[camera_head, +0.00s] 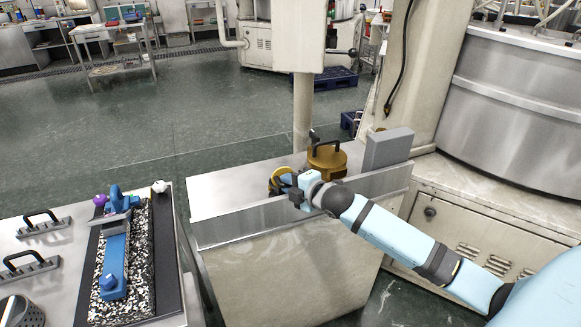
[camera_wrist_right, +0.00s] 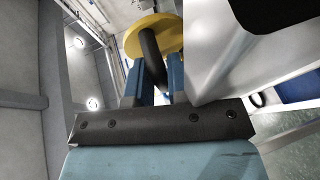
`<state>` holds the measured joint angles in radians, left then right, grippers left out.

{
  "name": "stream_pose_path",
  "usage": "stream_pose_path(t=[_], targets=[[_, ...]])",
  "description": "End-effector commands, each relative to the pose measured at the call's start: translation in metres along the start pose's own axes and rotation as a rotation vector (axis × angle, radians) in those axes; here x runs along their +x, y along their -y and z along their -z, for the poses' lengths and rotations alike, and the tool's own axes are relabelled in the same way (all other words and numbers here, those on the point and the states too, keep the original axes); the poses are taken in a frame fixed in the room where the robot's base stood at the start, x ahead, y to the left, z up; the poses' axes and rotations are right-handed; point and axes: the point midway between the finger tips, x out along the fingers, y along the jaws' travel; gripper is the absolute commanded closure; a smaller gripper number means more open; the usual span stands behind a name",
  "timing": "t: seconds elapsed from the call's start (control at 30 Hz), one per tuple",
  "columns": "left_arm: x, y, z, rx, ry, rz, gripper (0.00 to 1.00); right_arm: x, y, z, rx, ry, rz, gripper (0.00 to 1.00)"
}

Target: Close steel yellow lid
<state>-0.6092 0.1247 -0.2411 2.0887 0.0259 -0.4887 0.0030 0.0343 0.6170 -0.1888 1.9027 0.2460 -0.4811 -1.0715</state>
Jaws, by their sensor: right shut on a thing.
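The yellow lid (camera_wrist_right: 135,38) is a round disc with a dark bar handle, seen from below in the right wrist view. In the head view the yellow lid (camera_head: 274,177) shows only in part, tilted, behind my right gripper (camera_head: 288,186). My right gripper is shut on the dark handle, with a blue finger on each side of it in the wrist view (camera_wrist_right: 154,82). It is over the steel-topped cabinet (camera_head: 225,192). The opening the lid belongs to cannot be made out. My left gripper is not in view.
A brass-coloured round piece with a handle (camera_head: 324,158) stands just behind my gripper, beside a grey upright block (camera_head: 388,148). A bench (camera_head: 52,245) at left holds a blue tool (camera_head: 115,255) and dark handles. Open green floor (camera_head: 170,115) lies behind.

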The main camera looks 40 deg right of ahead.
Motion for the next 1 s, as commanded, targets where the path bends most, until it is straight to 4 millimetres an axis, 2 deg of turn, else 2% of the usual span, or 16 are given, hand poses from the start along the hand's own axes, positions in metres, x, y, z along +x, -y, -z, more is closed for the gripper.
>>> stream_pose_path(t=[0.03, 0.43, 0.6, 0.8, 1.0], targets=[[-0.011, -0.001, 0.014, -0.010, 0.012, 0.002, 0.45, -0.002, -0.013, 0.000, 0.010, 0.002, 0.037, 1.00], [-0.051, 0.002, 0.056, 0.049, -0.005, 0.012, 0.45, 0.011, -0.026, -0.006, 0.129, 0.007, 0.323, 1.00], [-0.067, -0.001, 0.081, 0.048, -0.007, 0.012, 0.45, 0.019, -0.029, -0.010, 0.190, 0.010, 0.466, 1.00], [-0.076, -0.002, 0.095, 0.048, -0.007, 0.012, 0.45, 0.031, -0.029, -0.013, 0.264, 0.009, 0.641, 1.00], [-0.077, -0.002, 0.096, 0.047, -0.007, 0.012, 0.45, 0.042, -0.026, -0.017, 0.339, 0.010, 0.818, 1.00]])
